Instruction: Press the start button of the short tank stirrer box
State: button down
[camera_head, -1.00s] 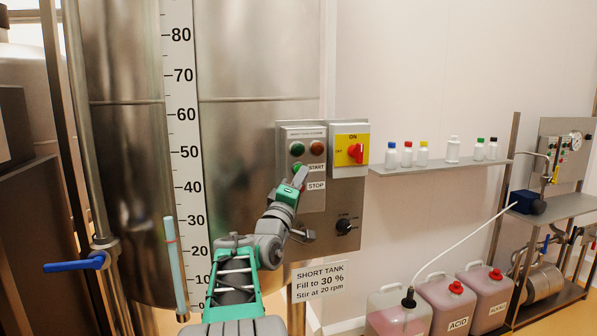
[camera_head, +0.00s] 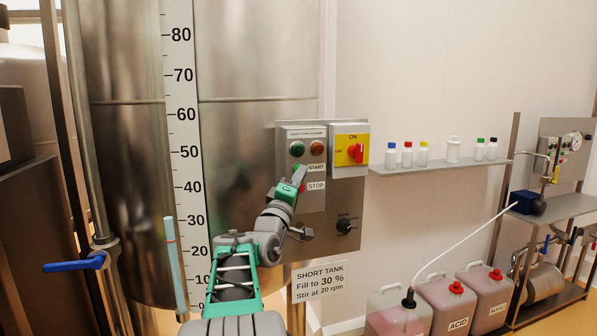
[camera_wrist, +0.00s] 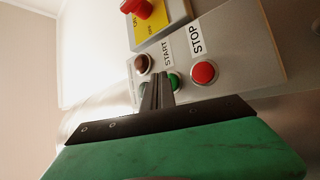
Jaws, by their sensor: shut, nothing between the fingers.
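The short tank stirrer box (camera_head: 315,200) is a grey panel on the tank's right side. In the wrist view the green start button (camera_wrist: 174,82) sits by the START label (camera_wrist: 167,54), partly hidden behind my fingers. The red stop button (camera_wrist: 204,73) sits beside it, by the STOP label (camera_wrist: 196,40). My gripper (camera_wrist: 158,78) is shut and empty, its fingertips at the left edge of the start button. I cannot tell if they touch it. In the head view my gripper (camera_head: 299,171) covers the start button, just left of the START label (camera_head: 316,168).
A green lamp (camera_head: 297,149) and a brownish-red lamp (camera_head: 316,148) sit above the buttons. A yellow switch with a red knob (camera_head: 355,152) is at upper right, and a black knob (camera_head: 344,226) at lower right. A shelf with bottles (camera_head: 440,166) is further right.

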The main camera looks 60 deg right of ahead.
jog(key=shift+w+d, duration=0.15)
jog(key=shift+d, duration=0.05)
dwell(0.3)
jog(key=shift+s+a+b, duration=0.5)
jog(key=shift+a, duration=0.05)
jog(key=s+a+b, duration=0.2)
jog(key=s+a, duration=0.1)
jog(key=shift+s+a, duration=0.3)
dwell(0.4)
dwell(0.6)
